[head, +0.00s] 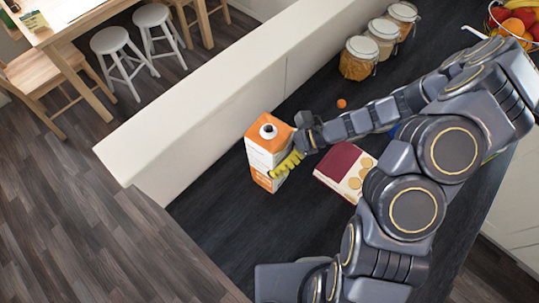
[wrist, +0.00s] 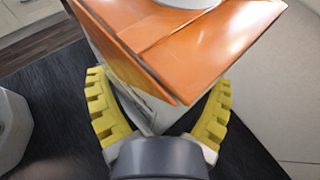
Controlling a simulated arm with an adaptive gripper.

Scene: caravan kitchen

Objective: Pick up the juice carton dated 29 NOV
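A white and orange juice carton (head: 262,153) with a round cap on top stands upright on the dark counter in the head view. Its orange top (wrist: 190,45) fills the upper middle of the wrist view, with one corner pointing at my gripper. No date can be read on it. My gripper (head: 289,165) is at the carton's right side. In the wrist view, the yellow fingers of my gripper (wrist: 160,85) are spread wide, one on each side of the carton's near corner. I cannot tell whether either finger touches it.
A maroon and cream biscuit box (head: 345,168) lies just right of the carton. A small orange item (head: 341,103) and several jars (head: 358,60) are farther back. A fruit basket (head: 515,22) is at the top right. A cream wall (head: 190,115) edges the counter; the front counter is clear.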

